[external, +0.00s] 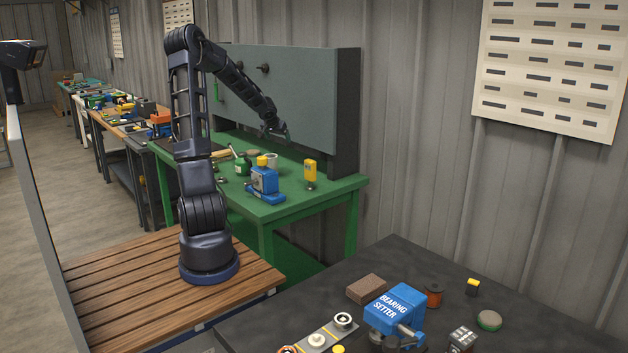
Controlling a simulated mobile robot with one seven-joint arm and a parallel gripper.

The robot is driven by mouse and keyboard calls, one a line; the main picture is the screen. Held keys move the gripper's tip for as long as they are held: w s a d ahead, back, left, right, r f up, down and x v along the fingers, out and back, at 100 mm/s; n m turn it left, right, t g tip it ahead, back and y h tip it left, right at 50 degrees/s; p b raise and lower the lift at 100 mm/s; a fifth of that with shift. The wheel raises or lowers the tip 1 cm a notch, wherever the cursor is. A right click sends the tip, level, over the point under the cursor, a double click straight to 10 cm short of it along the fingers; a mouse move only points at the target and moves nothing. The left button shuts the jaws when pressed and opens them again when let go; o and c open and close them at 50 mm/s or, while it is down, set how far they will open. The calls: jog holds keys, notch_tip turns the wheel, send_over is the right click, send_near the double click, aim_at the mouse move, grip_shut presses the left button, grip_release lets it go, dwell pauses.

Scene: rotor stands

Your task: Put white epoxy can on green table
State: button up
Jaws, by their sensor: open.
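The green table (312,194) stands behind my arm, against the grey backboard. My gripper (277,134) is over the back part of this table, above the things on it, pointing down and right. It is open, and nothing shows between its fingers. A small whitish cylinder (271,160) stands on the green table below the gripper, apart from it. It may be the white epoxy can, but it is too small for me to read a label.
A blue device (264,180), a yellow tool (310,172) and a green can (242,167) stand on the green table. Its front right corner is bare. A dark table (270,318) in front holds a blue bearing setter (394,313) and a brown block (366,288).

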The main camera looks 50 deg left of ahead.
jog(key=d+r+m+t+h, duration=0.15)
jog(key=d+r, duration=0.25)
jog(key=d, duration=0.6)
jog(key=d+r+m+t+h, duration=0.1)
jog(key=d+r+m, duration=0.1)
jog(key=d+r, duration=0.5)
jog(key=d+r+m+t+h, duration=0.1)
jog(key=d+r+m, duration=0.1)
jog(key=d, duration=1)
jog(key=s+d+r+m+g+h, duration=0.1)
jog(key=s+d+g, duration=0.1)
jog(key=s+d, duration=0.65)
jog(key=s+d+r+m+g+h, duration=0.1)
jog(key=s+d+h, duration=0.1)
jog(key=s+d, duration=0.65)
jog(key=s+a+f+n+g+y, duration=0.1)
jog(key=s+a, duration=0.1)
jog(key=s, duration=0.7)
jog(key=s+a+f+n+g+y, duration=0.1)
jog(key=s+a, duration=0.2)
jog(key=s, duration=0.6)
